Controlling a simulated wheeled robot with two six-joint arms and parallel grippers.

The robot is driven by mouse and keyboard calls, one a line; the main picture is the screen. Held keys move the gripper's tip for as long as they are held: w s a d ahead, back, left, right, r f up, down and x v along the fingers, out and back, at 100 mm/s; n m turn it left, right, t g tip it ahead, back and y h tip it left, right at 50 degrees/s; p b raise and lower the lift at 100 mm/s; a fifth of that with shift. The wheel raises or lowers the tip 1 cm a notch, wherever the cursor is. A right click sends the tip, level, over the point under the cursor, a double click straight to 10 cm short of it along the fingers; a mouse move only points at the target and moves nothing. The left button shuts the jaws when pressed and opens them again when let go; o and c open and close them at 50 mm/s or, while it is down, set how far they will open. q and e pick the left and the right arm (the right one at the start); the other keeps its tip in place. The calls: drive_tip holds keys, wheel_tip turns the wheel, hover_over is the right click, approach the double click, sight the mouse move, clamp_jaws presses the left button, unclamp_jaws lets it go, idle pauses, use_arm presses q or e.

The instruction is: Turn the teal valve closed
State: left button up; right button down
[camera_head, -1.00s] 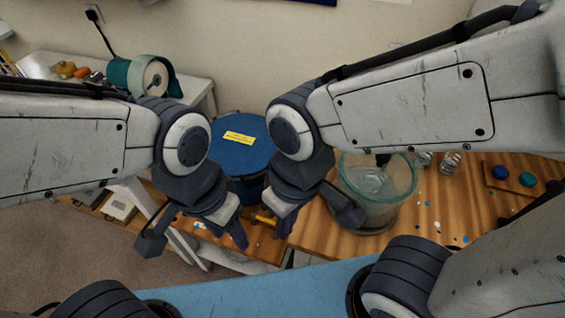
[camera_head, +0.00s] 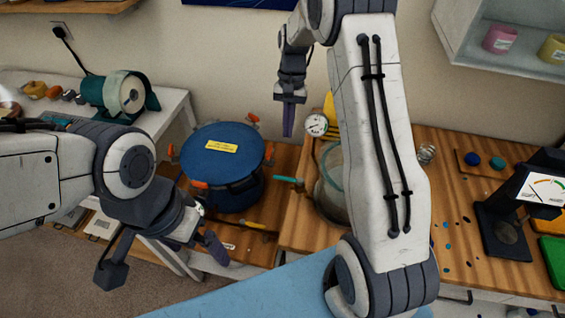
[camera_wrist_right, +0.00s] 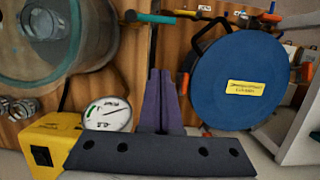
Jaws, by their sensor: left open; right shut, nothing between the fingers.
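The teal valve handle (camera_head: 288,180) lies roughly level between the blue-lidded pot (camera_head: 215,160) and the glass chamber (camera_head: 332,195). In the right wrist view the teal handle (camera_wrist_right: 155,17) shows near the top edge, beyond the fingertips. My right gripper (camera_head: 288,130) is shut and empty, pointing down behind and above the handle, apart from it. Its closed fingers also show in the right wrist view (camera_wrist_right: 160,80). My left gripper (camera_head: 213,240) is open, in front of the pot and left of the handle, touching neither visibly.
A pressure gauge (camera_head: 316,124) and yellow pump (camera_head: 330,108) stand behind the chamber. The pot has orange clamps (camera_head: 268,150). A yellow-handled part (camera_head: 250,224) is near my left gripper. My right arm hides part of the chamber. A meter (camera_head: 540,190) stands at the right.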

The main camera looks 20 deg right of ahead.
sight(287, 179)
drive_tip(key=s+a+f+p, duration=0.3)
drive_tip(key=s+f+p, duration=0.2)
drive_tip(key=f, duration=0.4)
drive_tip(key=shift+a, duration=0.15)
